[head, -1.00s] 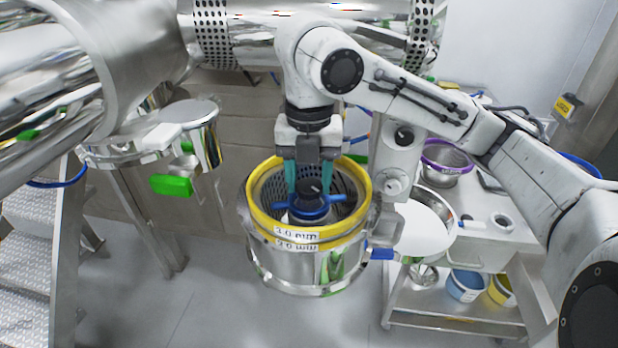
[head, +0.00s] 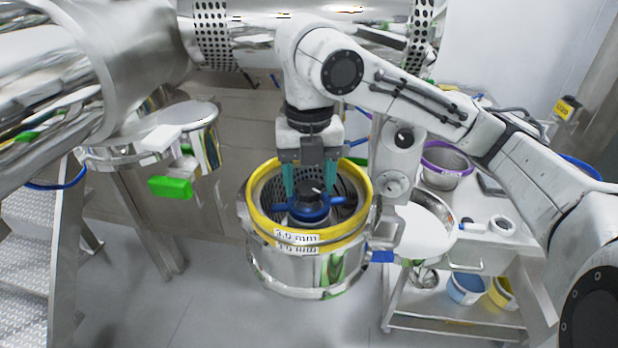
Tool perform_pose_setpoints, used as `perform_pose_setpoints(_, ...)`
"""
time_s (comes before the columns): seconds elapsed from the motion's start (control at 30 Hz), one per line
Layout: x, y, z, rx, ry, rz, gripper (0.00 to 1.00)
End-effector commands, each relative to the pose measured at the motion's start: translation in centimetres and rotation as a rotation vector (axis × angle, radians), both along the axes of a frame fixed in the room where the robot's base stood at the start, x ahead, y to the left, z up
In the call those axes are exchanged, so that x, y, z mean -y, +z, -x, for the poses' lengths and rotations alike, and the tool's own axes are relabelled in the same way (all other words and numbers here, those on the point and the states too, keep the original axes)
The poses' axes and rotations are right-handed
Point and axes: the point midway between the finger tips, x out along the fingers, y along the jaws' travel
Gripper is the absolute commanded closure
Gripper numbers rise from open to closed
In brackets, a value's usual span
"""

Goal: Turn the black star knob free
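The black star knob (head: 312,189) sits at the centre of a blue impeller-like part (head: 310,209), inside a yellow-rimmed steel vessel (head: 252,212). A small white mark shows on the knob. My gripper (head: 311,188) points straight down into the vessel, its teal fingers on either side of the knob. Labels reading 3.0 mm are on the front of the rim.
A steel trolley (head: 455,322) at right carries a purple-rimmed sieve (head: 446,160) and a pan with a white cover (head: 422,232); blue (head: 467,288) and yellow buckets stand below. Steps stand at far left.

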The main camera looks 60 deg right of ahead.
Motion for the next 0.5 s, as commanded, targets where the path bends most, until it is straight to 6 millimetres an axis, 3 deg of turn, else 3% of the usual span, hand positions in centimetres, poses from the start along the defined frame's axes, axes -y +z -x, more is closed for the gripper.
perform_pose_setpoints(0.17, -0.02, -0.03, 0.01, -0.001, 0.000, -0.001, 0.26)
perform_pose_setpoints(0.5, 0.03, 0.79, -0.02, 0.000, -0.001, 0.001, 0.26)
